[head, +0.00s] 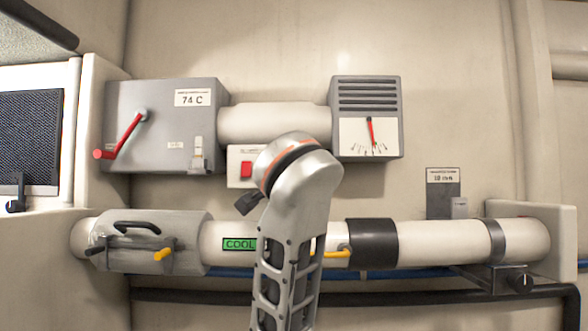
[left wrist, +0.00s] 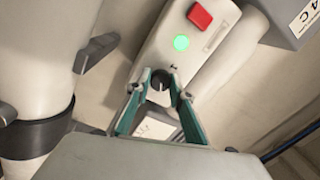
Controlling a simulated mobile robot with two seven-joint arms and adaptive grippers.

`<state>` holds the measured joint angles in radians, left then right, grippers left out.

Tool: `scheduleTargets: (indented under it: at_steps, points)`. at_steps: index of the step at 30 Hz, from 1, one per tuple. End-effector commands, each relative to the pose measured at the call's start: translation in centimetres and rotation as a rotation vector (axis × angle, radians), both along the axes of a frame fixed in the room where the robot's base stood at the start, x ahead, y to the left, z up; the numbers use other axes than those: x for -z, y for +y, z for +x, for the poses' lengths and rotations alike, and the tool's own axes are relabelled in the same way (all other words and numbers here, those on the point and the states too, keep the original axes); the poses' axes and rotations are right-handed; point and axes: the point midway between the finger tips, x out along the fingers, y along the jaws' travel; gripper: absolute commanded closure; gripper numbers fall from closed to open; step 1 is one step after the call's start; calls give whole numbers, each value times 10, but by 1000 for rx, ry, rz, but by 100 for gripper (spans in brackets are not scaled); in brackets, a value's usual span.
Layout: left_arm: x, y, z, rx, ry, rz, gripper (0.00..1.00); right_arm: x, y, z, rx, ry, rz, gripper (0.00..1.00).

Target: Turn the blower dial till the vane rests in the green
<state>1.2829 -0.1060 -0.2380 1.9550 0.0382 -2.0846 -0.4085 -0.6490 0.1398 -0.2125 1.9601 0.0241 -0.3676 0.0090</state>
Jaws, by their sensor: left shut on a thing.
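The blower dial (left wrist: 159,90) is a small dark round knob on a white control box (left wrist: 180,50). In the left wrist view my left gripper (left wrist: 160,78) has its teal fingers closed around it, one on each side. In the head view my arm hides the dial and fingers; only the left part of the control box (head: 236,176) shows. The vane (head: 370,131) is a red pointer on the white face of a grey louvred box (head: 367,90). It hangs nearly straight down over small scale marks. I cannot make out a green band there. My right gripper is in neither view.
The control box has a red switch (left wrist: 199,16) and a lit green lamp (left wrist: 181,43). A grey box (head: 160,120) with a red lever (head: 122,138) stands left. A white pipe (head: 440,242) with a green COOL label (head: 239,244) runs below.

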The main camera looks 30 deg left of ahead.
Motion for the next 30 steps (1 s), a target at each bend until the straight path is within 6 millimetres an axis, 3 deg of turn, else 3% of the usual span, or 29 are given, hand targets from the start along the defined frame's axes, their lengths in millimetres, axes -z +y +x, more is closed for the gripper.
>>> scheduleTargets:
  at_steps: [10, 11, 12, 23, 30]
  points:
    - [-1, -1, 0, 2, -1, 3, 100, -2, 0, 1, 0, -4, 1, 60]
    - [-1, -1, 0, 2, -1, 3, 71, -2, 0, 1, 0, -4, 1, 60]
    - [-1, -1, 0, 2, -1, 3, 62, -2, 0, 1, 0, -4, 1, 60]
    - [0, -1, -1, 2, 0, 1, 62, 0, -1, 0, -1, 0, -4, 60]
    - [2, -16, -27, 6, -3, 0, 62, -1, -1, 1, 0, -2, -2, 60]
